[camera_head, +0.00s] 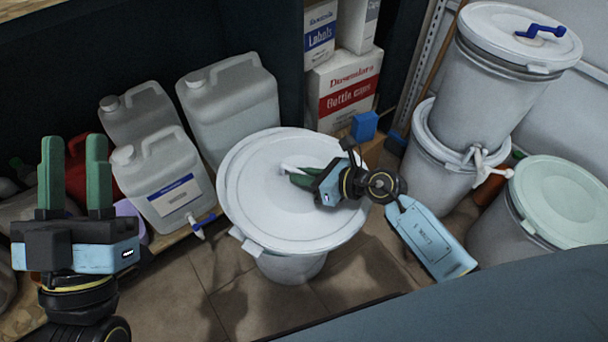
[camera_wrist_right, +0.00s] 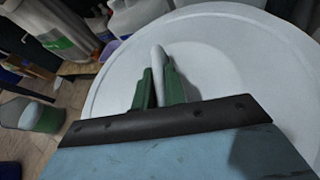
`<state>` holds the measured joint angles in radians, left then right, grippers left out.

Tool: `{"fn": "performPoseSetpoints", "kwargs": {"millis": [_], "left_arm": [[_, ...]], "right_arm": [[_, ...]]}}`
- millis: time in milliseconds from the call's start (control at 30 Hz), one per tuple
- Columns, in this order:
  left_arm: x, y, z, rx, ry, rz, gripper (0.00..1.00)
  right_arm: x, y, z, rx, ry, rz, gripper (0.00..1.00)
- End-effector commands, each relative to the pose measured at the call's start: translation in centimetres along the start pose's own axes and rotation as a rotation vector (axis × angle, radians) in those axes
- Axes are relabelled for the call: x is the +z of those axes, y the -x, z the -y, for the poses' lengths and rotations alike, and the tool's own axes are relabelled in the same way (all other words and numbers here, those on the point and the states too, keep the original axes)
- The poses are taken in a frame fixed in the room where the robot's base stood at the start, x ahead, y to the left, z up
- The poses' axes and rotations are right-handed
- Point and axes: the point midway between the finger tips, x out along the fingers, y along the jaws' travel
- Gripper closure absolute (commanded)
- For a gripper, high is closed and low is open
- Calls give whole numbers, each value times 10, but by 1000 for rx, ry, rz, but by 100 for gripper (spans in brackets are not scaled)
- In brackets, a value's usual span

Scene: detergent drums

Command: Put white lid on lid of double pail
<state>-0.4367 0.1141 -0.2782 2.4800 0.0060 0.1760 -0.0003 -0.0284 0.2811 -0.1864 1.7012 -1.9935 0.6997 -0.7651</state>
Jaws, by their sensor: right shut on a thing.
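The round white lid (camera_head: 265,205) is at the centre of the head view, over a white pail (camera_head: 290,266). I cannot tell whether it rests on the pail or hangs just above it. My right gripper (camera_head: 293,176) is shut on the lid's white handle, which shows between the green fingers in the right wrist view (camera_wrist_right: 157,58). The double pail (camera_head: 490,110), two stacked white pails, stands at the right. Its top lid (camera_head: 495,28) carries a blue handle. My left gripper (camera_head: 75,172) is open and empty at the far left.
Several white jugs (camera_head: 233,105) stand behind and left of the lid. Boxes (camera_head: 345,85) stand at the back, with a blue block (camera_head: 364,126) nearby. A pail with a pale green lid (camera_head: 560,200) stands in front of the double pail. Tiled floor (camera_head: 245,305) is bare at the front.

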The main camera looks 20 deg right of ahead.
Motion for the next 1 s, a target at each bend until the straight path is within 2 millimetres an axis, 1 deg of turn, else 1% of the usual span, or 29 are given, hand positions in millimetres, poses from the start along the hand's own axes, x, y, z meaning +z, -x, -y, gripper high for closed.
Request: {"fn": "performPoseSetpoints", "kwargs": {"millis": [167, 200, 333, 600, 733, 867, 933, 1000], "left_arm": [[-1, 1, 0, 0, 0, -19, 64], [-2, 1, 0, 0, 0, -25, 64], [-2, 0, 0, 0, -1, -24, 64], [-2, 0, 0, 0, -1, -22, 64], [-1, -2, 0, 0, 0, -3, 64], [8, -2, 0, -2, 1, 94, 64], [13, -2, 0, -3, 1, 154, 64], [24, 0, 2, -7, -3, 228, 64]], "right_arm": [[-3, -2, 1, 0, 0, 2, 100], [-3, -1, 1, 0, 0, 0, 84], [-2, -1, 1, 0, 0, 0, 67], [-2, -1, 0, 0, 0, 0, 66], [2, 1, -1, 0, 0, 1, 66], [1, 17, 0, -1, 0, -3, 66], [2, 29, -1, -1, 0, -4, 66], [1, 38, 0, -1, 1, -3, 66]]}}
